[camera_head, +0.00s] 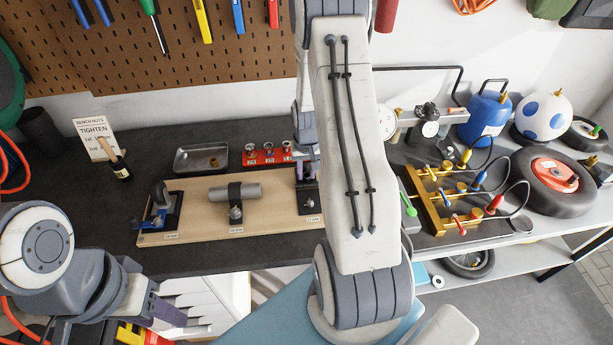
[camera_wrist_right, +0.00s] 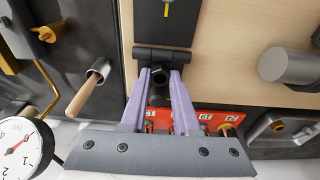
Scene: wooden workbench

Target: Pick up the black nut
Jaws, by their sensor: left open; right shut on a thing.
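In the right wrist view, the black nut (camera_wrist_right: 158,76) sits between the purple fingertips of my right gripper (camera_wrist_right: 160,78), which is shut on it. The nut is close to a dark hinged bracket (camera_wrist_right: 165,57) on the wooden board; I cannot tell whether it touches it. In the head view, my right gripper (camera_head: 307,174) is over the right end of the board (camera_head: 200,188), partly covered by my arm, and the nut cannot be made out. My left gripper (camera_head: 166,304) is open and empty at lower left, in front of the bench edge.
The board also carries a blue-based clamp (camera_head: 158,212) and a grey cylinder (camera_head: 236,192). Behind it are a metal tray (camera_head: 201,158) and a red socket rack (camera_head: 266,158), which is close to my right fingers. A "TIGHTEN" sign (camera_head: 95,138) stands at left.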

